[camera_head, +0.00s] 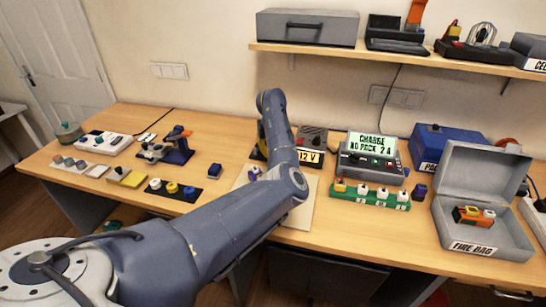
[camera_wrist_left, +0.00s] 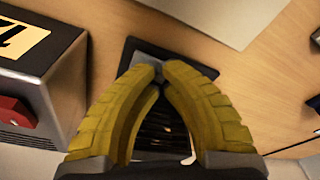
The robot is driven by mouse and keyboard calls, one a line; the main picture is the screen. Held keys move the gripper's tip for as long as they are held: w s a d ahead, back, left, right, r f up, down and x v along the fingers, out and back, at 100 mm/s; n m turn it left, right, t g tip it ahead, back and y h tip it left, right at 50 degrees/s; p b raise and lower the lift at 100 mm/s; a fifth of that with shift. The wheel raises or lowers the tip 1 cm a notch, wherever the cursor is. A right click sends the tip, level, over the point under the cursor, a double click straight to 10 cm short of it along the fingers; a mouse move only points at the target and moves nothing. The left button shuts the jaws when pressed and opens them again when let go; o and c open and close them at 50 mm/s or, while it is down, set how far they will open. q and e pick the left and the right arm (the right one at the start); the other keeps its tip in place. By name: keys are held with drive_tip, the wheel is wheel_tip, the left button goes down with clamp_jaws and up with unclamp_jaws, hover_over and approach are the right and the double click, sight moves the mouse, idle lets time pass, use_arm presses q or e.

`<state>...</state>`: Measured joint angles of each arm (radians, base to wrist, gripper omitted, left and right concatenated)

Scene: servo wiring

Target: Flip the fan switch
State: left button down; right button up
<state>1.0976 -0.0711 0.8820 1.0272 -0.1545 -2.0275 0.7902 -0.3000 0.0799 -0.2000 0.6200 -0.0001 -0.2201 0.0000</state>
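My left gripper (camera_wrist_left: 158,72) has yellow ribbed fingers that meet at their tips in the left wrist view, over a dark square plate (camera_wrist_left: 132,52). A small grey piece shows at the tips; I cannot tell whether it is a switch part or the fingertips themselves. A dark ribbed thing (camera_wrist_left: 160,128) shows between the fingers. In the head view the arm mostly hides this gripper; a yellow finger (camera_head: 261,140) shows left of the 12 V box (camera_head: 311,157). The fan switch cannot be made out clearly. My right gripper is not in view.
The 12 V box also shows close beside the gripper in the left wrist view (camera_wrist_left: 40,75). A pale mat (camera_head: 298,215) lies in front. The charger (camera_head: 371,158), a green connector strip (camera_head: 370,195) and an open fire bag box (camera_head: 482,238) stand to the right.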

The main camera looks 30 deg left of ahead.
use_arm(q)
drive_tip(key=shift+f, duration=0.55)
idle(0.4)
drive_tip(key=shift+r, duration=3.5)
